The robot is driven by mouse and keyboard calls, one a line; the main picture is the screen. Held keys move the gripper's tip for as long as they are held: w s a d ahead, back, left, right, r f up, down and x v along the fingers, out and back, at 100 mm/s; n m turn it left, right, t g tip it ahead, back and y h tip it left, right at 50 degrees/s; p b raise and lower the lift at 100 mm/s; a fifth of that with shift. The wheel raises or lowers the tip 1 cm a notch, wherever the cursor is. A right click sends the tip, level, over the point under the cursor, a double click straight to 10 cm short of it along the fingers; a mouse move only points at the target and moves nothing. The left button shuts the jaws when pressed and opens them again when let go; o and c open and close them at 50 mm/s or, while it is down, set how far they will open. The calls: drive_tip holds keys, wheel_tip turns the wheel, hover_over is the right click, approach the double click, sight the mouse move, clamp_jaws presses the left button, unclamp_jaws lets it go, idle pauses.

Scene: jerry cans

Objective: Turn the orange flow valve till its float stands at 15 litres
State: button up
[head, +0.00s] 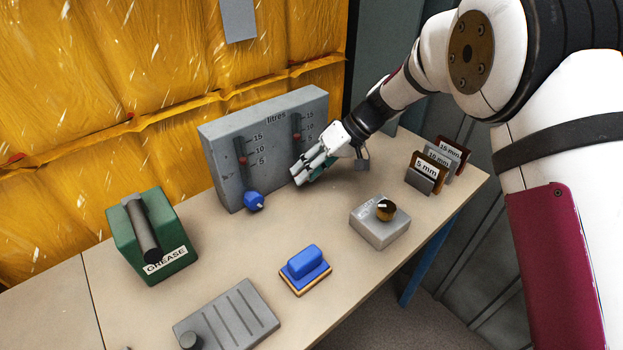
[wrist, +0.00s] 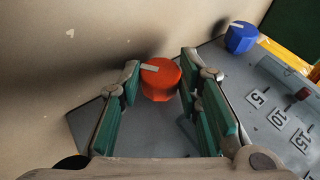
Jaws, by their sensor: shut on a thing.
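The orange flow valve (wrist: 160,79) is a faceted knob with a pale pointer mark, low on the grey gauge panel. My gripper (wrist: 160,86) has its green-padded fingers on either side of it, shut on it. In the head view my gripper (head: 298,177) reaches the panel's lower right and hides the valve. The right-hand float (head: 297,136) is a small red piece in a dark slot. It appears to stand between the 5 and 10 marks. The grey gauge panel (head: 223,165) stands upright on the bench.
The blue valve (head: 254,201) with its own float (head: 243,161) is left of my gripper. A grey box with a brown knob (head: 386,210), a blue-handled block (head: 304,262), size plates (head: 427,170) and a green grease box (head: 150,240) stand on the bench.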

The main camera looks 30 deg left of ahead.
drive_tip(key=shift+w+d+f+m+g+y+b, duration=0.2)
drive_tip(key=shift+g+y+b, duration=0.25)
drive_tip(key=shift+g+b, duration=0.4)
drive_tip(key=shift+a+f+m+g+y+b, duration=0.1)
drive_tip(key=shift+m+g+y+b, duration=0.3)
drive_tip(key=shift+b, duration=0.6)
drive_tip(key=shift+r+g, duration=0.1)
drive_tip(key=shift+g, duration=0.25)
drive_tip(key=o, duration=1.1)
drive_tip(key=shift+o, duration=0.2)
drive_tip(key=shift+v, duration=3.95)
drive_tip(key=shift+s, duration=0.1)
